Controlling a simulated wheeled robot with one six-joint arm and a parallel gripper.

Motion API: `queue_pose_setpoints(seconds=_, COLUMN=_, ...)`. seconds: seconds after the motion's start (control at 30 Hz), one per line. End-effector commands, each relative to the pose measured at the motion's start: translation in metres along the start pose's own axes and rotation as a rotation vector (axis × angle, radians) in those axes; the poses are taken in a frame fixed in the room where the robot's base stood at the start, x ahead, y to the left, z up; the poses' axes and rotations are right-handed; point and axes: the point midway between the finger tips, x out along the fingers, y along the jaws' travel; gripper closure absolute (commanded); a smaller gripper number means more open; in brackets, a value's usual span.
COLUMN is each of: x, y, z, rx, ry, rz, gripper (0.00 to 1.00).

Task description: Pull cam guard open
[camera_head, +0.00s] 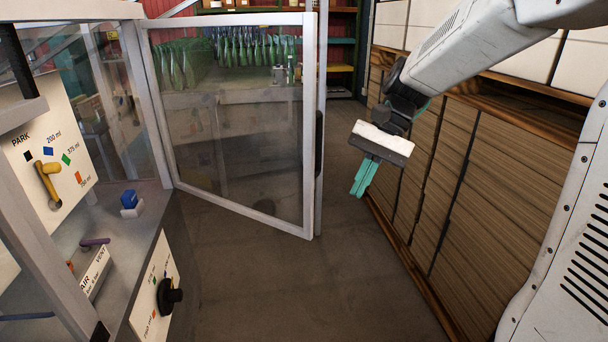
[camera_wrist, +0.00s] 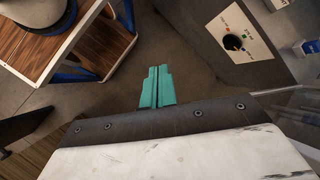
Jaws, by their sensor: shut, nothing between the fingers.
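The cam guard (camera_head: 238,130) is a clear panel in a pale metal frame. In the head view it stands swung out from the machine's frame at an angle, with its free edge to the right. A dark handle (camera_head: 319,130) shows on that free edge. My gripper (camera_head: 361,190) is to the right of the handle and apart from it, pointing down over the floor. Its teal fingers are together with nothing between them; the wrist view shows them shut too (camera_wrist: 157,72). The guard cannot be made out clearly in the wrist view.
Stacked brown boards (camera_head: 490,190) line the right. Bare floor (camera_head: 290,290) lies between. A wood-topped cart (camera_wrist: 90,55) shows in the wrist view.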

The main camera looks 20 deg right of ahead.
Motion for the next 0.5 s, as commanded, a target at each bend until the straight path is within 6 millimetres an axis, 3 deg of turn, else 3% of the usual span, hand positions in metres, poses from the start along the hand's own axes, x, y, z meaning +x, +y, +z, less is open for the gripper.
queue_pose_setpoints(seconds=0.03, x=0.005, y=0.011, z=0.019, rx=-0.062, ry=0.048, rz=0.045, gripper=1.00)
queue_pose_setpoints(seconds=0.2, x=0.020, y=0.050, z=0.064, rx=-0.259, ry=0.195, rz=0.191, gripper=1.00)
queue_pose_setpoints(seconds=0.5, x=0.036, y=0.088, z=0.100, rx=-0.463, ry=0.339, rz=0.329, gripper=1.00)
